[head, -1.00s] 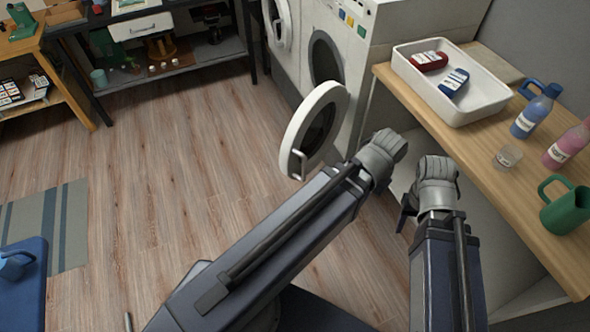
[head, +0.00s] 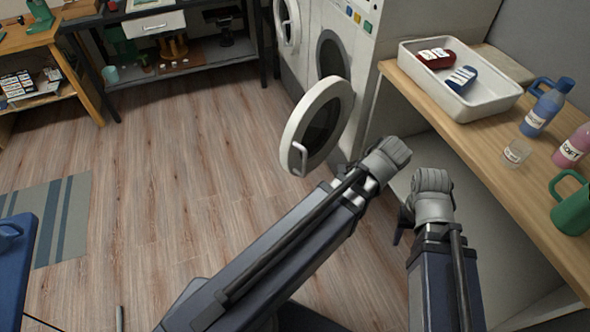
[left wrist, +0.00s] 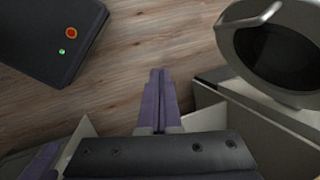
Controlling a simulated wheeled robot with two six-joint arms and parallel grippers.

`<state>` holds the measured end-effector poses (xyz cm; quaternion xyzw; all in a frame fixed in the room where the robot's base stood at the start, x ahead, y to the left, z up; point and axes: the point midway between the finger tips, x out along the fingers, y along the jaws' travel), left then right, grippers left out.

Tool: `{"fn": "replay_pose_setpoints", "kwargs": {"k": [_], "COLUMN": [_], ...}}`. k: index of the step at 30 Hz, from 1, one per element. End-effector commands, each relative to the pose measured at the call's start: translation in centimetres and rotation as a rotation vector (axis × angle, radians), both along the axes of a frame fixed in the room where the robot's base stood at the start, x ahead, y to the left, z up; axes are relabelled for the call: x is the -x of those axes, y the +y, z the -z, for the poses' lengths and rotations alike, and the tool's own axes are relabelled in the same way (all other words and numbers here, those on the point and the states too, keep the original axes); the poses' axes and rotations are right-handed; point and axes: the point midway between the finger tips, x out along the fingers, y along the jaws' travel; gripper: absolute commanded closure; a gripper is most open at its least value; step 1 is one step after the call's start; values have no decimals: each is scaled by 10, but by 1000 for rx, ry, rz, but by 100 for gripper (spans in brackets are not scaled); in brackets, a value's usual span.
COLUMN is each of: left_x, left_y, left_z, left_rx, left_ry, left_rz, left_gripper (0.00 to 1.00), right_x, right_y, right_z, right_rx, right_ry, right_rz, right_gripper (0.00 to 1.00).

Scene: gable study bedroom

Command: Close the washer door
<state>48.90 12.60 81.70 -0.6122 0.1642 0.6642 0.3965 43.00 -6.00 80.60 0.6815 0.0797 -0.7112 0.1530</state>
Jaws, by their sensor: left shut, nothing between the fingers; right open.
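The washer door (head: 329,93) is a white ring with dark glass, standing wide open from the white washer (head: 352,52). Its handle (head: 298,158) is on the near edge. In the left wrist view the door (left wrist: 234,50) is at the upper right, with its handle (left wrist: 262,17) at the top. My left gripper (left wrist: 158,78) is shut and empty, left of the door and apart from it. Its fingers are hidden in the head view. My right gripper (head: 401,226) is open, low beside the wooden counter; its fingers are partly hidden behind its wrist.
A second machine's round door (head: 287,22) is behind. The floor left of the door is clear.

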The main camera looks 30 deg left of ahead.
Motion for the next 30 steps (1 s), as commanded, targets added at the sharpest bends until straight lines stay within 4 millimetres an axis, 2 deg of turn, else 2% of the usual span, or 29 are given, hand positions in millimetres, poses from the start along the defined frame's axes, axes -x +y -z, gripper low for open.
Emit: {"fn": "replay_pose_setpoints", "kwargs": {"k": [1, 5, 9, 13, 18, 26, 30], "left_x": [-8, -28, -54, -73, -85, -88, -89], "left_y": [7, 32, 68, 98, 121, 127, 135], "left_z": [14, 33, 57, 68, 72, 70, 81], "left_rx": [-27, -124, -268, -392, -481, -506, -505], "left_ry": [9, 54, 152, 269, 379, 415, 414], "left_rz": [46, 208, 435, 624, 763, 806, 804], "left_gripper": [100, 100, 100, 100, 100, 100, 100], "right_x": [0, 0, 0, 0, 0, 0, 0], "right_y": [0, 0, 0, 0, 0, 0, 0], "right_z": [16, 42, 80, 105, 120, 122, 133], "right_rx": [0, 0, 0, 0, 0, 0, 0], "right_ry": [0, 0, 0, 0, 0, 0, 0], "right_rz": [0, 0, 0, -1, -1, -1, -1], "right_gripper": [50, 50, 50, 50, 50, 50, 50]}}
